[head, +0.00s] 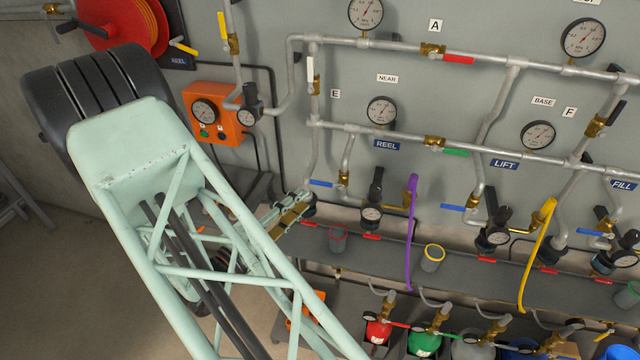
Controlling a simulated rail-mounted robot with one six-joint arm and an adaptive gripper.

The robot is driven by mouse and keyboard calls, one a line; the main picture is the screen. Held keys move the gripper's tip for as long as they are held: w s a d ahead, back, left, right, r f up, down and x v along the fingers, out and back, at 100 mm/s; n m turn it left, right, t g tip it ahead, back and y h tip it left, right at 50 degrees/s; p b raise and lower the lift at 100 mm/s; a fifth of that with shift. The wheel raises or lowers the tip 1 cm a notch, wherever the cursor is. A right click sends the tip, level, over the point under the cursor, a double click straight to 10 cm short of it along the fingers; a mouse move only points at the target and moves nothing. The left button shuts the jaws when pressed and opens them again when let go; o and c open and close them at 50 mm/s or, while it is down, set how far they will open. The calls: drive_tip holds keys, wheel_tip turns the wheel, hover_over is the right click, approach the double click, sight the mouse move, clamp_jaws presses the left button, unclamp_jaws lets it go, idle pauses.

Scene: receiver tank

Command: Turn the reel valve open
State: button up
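A blue REEL label (387,145) is on the grey panel. Left of it, a brass valve (343,178) with a blue lever (321,183) sits on a descending pipe. The lever lies about level, across the pipe. A second REEL sign (178,61) is under the hose reel, beside a yellow lever (184,46); which valve is meant is not certain. My gripper (297,204) seems to be at the pale green arm's far end, just below the blue lever. It is small and partly hidden by my arm, so its fingers and any contact are unclear.
A grey shelf (460,279) carries cups. Purple (411,235) and yellow (536,255) hoses hang before the panel. A black gauge fitting (373,200) stands right of the valve. An orange gauge box (215,115) is on the left. Bare floor shows at the lower left.

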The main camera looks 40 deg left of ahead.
sight(319, 184)
drive_tip(key=shift+w+d, duration=0.1)
drive_tip(key=shift+w, duration=4.95)
clamp_jaws()
